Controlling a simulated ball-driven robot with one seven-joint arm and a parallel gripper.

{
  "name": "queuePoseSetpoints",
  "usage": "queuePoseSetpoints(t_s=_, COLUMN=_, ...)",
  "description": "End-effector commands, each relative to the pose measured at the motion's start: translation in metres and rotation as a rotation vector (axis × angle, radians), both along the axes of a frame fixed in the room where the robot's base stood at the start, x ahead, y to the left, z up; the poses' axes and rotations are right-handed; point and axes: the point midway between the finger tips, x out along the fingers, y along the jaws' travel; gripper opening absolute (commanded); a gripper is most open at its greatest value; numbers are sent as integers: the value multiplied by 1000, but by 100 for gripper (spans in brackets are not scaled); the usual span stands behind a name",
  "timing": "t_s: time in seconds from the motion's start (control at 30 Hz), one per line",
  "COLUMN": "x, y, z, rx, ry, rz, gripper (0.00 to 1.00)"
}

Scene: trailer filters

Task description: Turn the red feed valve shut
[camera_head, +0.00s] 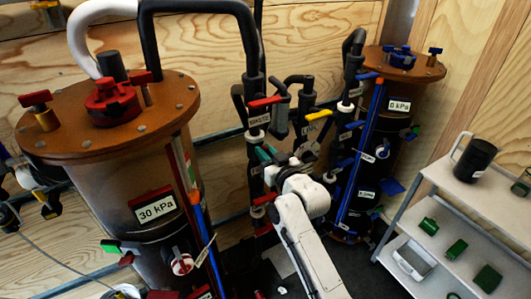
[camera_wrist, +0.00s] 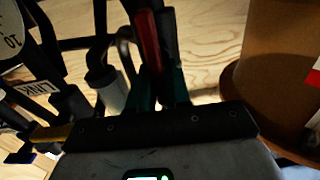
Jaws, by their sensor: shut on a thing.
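My gripper (camera_head: 268,154) reaches up into the pipework between the two tanks in the head view. In the wrist view its green fingers (camera_wrist: 160,88) are closed around the lower end of an upright red valve handle (camera_wrist: 147,42). A dark bar stands right beside that handle. Another red handle (camera_head: 265,198) shows lower down. I cannot tell surely which of these is the gripped one, and no feed label is readable.
The left tank (camera_head: 158,195) reads 30 kPa and the right tank (camera_head: 386,135) reads 0 kPa. Black pipes crowd around my gripper. A yellow-handled valve (camera_head: 312,115) by the LINK label is close on the right. A shelf cart (camera_head: 487,190) stands at right.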

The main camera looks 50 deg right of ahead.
Motion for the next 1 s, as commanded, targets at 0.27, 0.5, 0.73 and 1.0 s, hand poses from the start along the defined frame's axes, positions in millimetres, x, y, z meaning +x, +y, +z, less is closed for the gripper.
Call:
queuePoseSetpoints(t_s=0.27, x=0, y=0, z=0, rx=18, ry=-5, rz=0, gripper=0)
queuePoseSetpoints(t_s=0.5, x=-1, y=-2, z=0, rx=120, ry=-34, rz=1, gripper=0)
queuePoseSetpoints(t_s=0.73, x=-2, y=-6, z=0, rx=306, ry=-87, rz=0, gripper=0)
queuePoseSetpoints(t_s=1.0, x=-3, y=-11, z=-2, rx=554, ry=-158, rz=0, gripper=0)
